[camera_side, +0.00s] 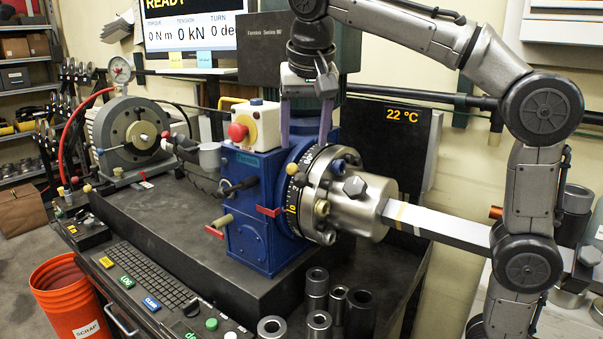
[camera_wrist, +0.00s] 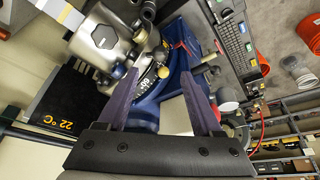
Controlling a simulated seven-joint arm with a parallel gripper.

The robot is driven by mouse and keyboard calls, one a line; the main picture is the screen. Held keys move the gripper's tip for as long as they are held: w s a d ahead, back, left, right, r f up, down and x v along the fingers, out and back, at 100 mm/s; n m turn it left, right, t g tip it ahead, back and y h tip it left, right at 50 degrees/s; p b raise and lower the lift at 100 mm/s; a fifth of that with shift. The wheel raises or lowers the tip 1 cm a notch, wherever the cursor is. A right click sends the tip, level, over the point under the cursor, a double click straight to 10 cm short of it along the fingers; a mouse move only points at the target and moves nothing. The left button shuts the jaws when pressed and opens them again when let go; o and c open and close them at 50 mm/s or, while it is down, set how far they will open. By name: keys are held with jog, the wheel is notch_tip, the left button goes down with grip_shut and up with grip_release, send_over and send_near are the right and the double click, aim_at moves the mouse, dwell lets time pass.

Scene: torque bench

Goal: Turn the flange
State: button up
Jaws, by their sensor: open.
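The flange (camera_side: 317,181) is a round silver disc with several bolts around its rim. In the wrist view my gripper (camera_wrist: 159,76) is open with nothing held between the fingers; the flange (camera_wrist: 133,20) is ahead and left. I cannot tell whether a fingertip touches the ring.
A long grey bar (camera_side: 440,226) runs right from the cylinder. A dark temperature display (camera_side: 402,125) is behind. Several dark sockets (camera_side: 318,290) stand in front. An orange bucket (camera_side: 72,300) is on the floor.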

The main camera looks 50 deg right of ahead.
aim_at(301, 175)
jog(key=x, duration=0.9)
jog(key=shift+w+d+f, duration=0.1)
jog(key=shift+d+f, duration=0.05)
jog(key=shift+f, duration=0.2)
grip_shut()
jog(key=shift+r, duration=0.1)
dwell(0.8)
